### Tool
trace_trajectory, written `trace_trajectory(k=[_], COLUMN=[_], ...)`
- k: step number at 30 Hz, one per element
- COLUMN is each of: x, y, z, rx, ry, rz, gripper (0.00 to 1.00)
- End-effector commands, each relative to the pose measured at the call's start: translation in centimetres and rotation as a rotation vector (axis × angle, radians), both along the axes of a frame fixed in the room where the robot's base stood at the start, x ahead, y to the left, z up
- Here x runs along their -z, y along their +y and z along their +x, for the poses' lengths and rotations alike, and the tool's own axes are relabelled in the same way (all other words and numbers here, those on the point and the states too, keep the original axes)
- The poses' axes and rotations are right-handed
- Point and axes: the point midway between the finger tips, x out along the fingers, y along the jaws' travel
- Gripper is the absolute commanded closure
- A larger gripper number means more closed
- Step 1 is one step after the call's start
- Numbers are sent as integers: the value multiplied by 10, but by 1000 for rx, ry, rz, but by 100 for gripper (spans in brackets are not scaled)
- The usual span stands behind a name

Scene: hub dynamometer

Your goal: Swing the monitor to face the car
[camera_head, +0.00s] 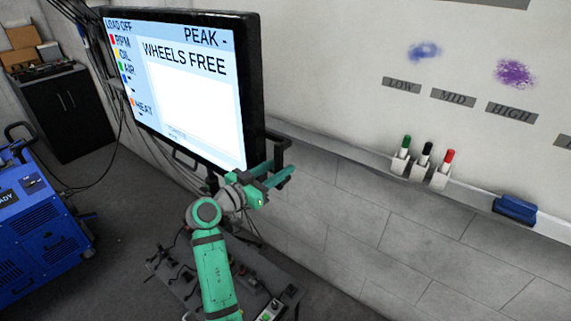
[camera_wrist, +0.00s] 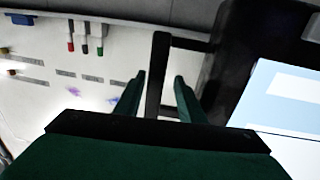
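The monitor (camera_head: 195,95) has a thick black frame and a lit screen reading "WHEELS FREE". It stands angled in front of the wall, its screen turned toward the lower left. A black bar handle (camera_head: 284,152) juts from its right edge. My gripper (camera_head: 277,178) is at this handle. In the wrist view, my gripper (camera_wrist: 162,82) has its fingers apart, with the handle's bar (camera_wrist: 157,75) running between them and gaps showing on both sides. The monitor (camera_wrist: 225,70) fills the right of that view. No car is in view.
A whiteboard with a marker ledge, three markers (camera_head: 425,160) and a blue eraser (camera_head: 515,208) is at right. A blue machine (camera_head: 40,220) and a black cabinet (camera_head: 70,115) stand at left. Cables hang behind the monitor. A low platform with small parts (camera_head: 180,275) lies below.

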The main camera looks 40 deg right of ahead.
Motion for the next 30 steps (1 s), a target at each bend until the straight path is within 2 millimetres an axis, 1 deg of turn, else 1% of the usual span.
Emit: trace_trajectory(k=[1,6,9,12,18,30], x=[1,0,0,0,0,0], y=[12,43,57,66,73,72], z=[-1,-6,-9,-11,-12,-12], rx=[-4,-6,-7,-7,-7,-5], ry=[0,0,1,1,1,0], rz=[0,0,0,0,0,0], gripper=[64,64,64,64,64,64])
